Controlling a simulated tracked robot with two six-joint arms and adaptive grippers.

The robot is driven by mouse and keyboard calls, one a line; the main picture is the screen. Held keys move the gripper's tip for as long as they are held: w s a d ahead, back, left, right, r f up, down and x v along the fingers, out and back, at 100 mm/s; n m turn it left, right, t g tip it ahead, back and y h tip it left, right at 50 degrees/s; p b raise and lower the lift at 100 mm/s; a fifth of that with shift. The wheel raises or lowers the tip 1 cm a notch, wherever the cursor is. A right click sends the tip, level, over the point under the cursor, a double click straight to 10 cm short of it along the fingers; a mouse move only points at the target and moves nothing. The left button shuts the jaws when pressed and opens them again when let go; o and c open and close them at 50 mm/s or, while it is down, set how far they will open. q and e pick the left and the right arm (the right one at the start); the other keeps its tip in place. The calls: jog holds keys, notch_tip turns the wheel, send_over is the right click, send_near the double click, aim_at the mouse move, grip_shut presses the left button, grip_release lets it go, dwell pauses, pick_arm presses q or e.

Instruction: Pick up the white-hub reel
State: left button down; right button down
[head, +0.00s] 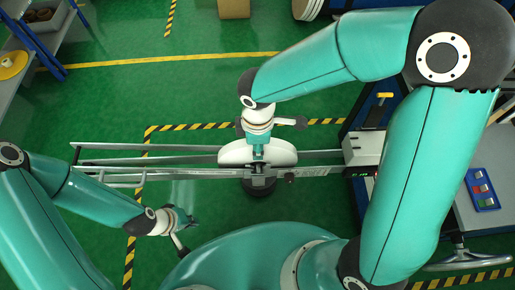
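A pale white rounded body (232,154) sits across the metal rail frame in the middle of the head view. I cannot tell whether it is the white-hub reel, as its hub is not clear. My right gripper (258,149) points down over its middle and hides part of it; whether they touch is unclear. My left gripper (190,223) is in front of the frame at lower left, apart from the white body, with no object visible in it. The fingers of both grippers are too small to read. A white-rimmed round thing (307,9) is cut off at the top edge.
The long metal rail frame (110,147) runs across the middle to a white control box (362,148). A shelf at upper left holds a yellow reel (11,64) and a brown round item (40,14). A cardboard box (234,8) stands at the back. Green floor between is clear.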

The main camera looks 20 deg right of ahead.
notch_tip(320, 180, up, 20)
dwell(0.7)
jog(key=shift+d+f, duration=0.1)
jog(key=shift+f, duration=0.05)
